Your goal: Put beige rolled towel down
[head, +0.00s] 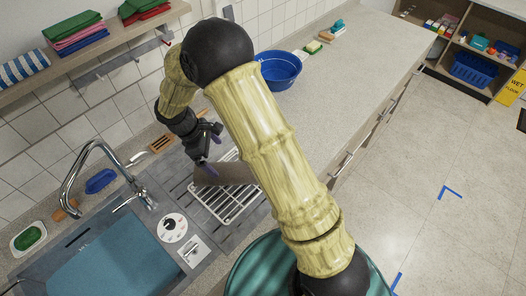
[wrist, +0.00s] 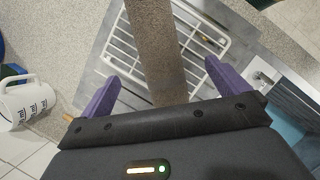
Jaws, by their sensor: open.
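A beige-brown rolled towel (head: 222,174) lies across the white wire rack (head: 238,207) on the sink's drainboard. In the wrist view the towel (wrist: 153,45) runs lengthwise between my open fingers, with the rack (wrist: 120,45) beneath it. My gripper (head: 210,150) is at the towel's far end in the head view. In the wrist view its purple fingers (wrist: 165,90) stand wide on either side of the towel, with gaps to both sides. The towel's right end is hidden behind my arm in the head view.
The sink (head: 110,262) with its curved faucet (head: 88,160) is at left. A blue basin (head: 281,69) stands farther back on the counter. A shelf (head: 100,45) with folded towels is above. A white measuring jug (wrist: 25,100) shows left in the wrist view.

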